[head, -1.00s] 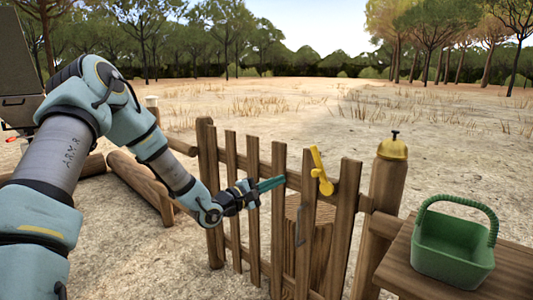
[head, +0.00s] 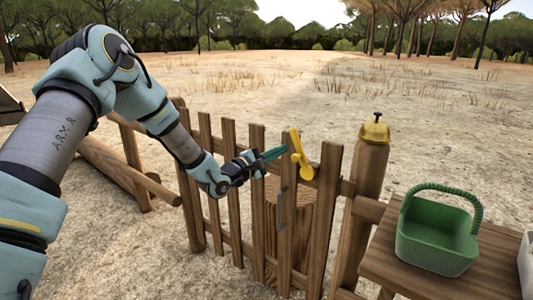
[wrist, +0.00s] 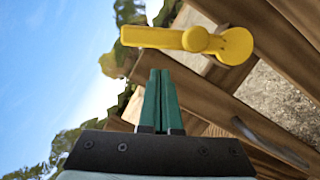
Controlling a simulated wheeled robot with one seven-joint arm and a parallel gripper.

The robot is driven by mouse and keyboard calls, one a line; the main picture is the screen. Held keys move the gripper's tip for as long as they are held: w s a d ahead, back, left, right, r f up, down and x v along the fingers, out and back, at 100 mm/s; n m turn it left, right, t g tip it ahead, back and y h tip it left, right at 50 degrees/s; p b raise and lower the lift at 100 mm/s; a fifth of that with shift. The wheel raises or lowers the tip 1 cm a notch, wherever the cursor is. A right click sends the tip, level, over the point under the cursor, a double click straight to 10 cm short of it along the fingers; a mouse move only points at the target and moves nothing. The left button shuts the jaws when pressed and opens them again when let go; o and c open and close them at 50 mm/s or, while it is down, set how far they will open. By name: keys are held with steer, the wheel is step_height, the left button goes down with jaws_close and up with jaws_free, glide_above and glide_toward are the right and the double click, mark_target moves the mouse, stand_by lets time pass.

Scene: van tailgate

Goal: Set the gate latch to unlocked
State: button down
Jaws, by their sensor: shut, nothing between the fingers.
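The yellow gate latch (head: 300,157) is mounted near the top of the wooden gate (head: 257,200). Its long arm points up and leans slightly left in the head view, with a rounded lower end. In the wrist view the latch (wrist: 190,40) lies across the top, ahead of the fingertips. My gripper (head: 284,150) is shut and empty, with its green fingers together. Its tips are just left of the latch in the head view. In the wrist view the fingers (wrist: 160,75) point toward the latch, with a small gap showing; I cannot tell the exact distance.
A post with a yellow bell (head: 375,131) stands right of the gate. A green basket (head: 436,243) sits on a wooden table (head: 395,275) at the lower right. A grey handle (head: 281,210) is on the gate below the latch. A stump stands behind the gate.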

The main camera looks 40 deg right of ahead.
mark_target(298, 156)
steer(key=shift+s+d+r, duration=0.1)
steer(key=shift+s+r, duration=0.05)
steer(key=shift+s, duration=0.25)
steer(key=shift+s+d+r, duration=0.1)
steer(key=shift+s+r, duration=0.05)
steer(key=shift+s, duration=0.25)
steer(key=shift+s+d+r+p, duration=0.15)
steer(key=shift+s+r+p, duration=0.25)
steer(key=shift+s, duration=0.25)
